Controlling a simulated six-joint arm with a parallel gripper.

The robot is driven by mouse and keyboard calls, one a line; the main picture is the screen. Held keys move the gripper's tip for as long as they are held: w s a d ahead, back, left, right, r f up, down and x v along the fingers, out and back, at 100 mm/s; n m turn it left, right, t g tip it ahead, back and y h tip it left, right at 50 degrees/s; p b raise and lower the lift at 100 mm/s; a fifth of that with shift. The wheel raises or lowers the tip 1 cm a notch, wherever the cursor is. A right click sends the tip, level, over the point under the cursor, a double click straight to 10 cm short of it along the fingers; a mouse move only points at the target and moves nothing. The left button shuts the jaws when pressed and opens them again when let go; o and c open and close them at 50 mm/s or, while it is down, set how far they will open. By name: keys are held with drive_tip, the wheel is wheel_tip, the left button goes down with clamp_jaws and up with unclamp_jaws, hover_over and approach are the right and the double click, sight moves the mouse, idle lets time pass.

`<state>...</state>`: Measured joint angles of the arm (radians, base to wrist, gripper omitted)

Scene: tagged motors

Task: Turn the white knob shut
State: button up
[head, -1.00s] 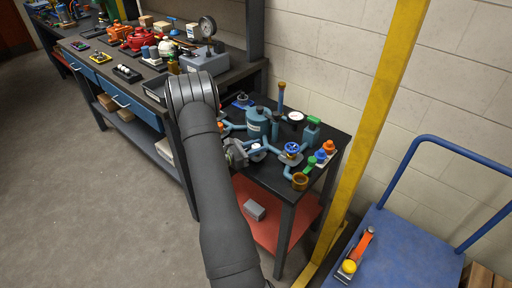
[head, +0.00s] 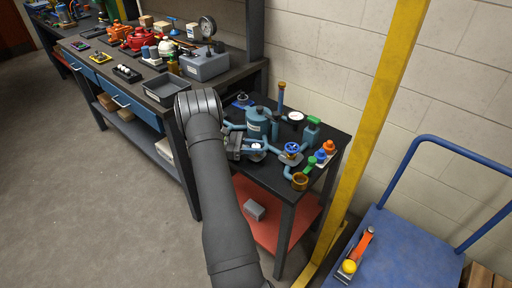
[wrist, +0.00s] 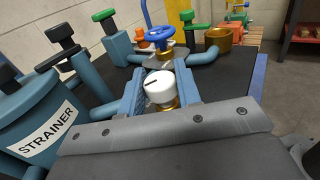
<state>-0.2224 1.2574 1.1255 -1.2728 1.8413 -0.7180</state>
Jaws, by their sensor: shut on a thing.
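The white knob (wrist: 159,88) is a small round cap with a dark line on top, above a brass stem, in the middle of the wrist view. It also shows as a small white spot in the head view (head: 256,147), beside my gripper (head: 246,149). In the wrist view the two blue-grey fingers of my gripper (wrist: 161,96) stand on either side of the knob, shut on it. The dark line points slantwise toward the upper right. The knob's lower part and the finger contact are partly hidden.
A blue tank labelled STRAINER (wrist: 38,122) stands close on the left. A blue handwheel (wrist: 161,37) and a brass cup (wrist: 219,37) lie just beyond. Green and orange caps stand nearby on the black tabletop (head: 270,172). A yellow post (head: 372,130) rises at the right.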

sight(256, 146)
drive_tip(key=shift+m+g+y, duration=0.6)
drive_tip(key=shift+m+g, duration=0.6)
drive_tip(key=shift+g, duration=0.6)
drive_tip(key=o, duration=0.9)
wheel_tip(256, 146, up, 4)
drive_tip(key=shift+f, duration=0.1)
drive_tip(key=s+d+r, duration=0.2)
drive_tip(key=d, duration=0.1)
drive_tip(key=s+d+r, duration=0.2)
drive_tip(key=d, duration=0.1)
drive_tip(key=s+d+r, duration=0.3)
drive_tip(key=shift+d+r, duration=0.1)
drive_tip(key=shift+d, duration=0.1)
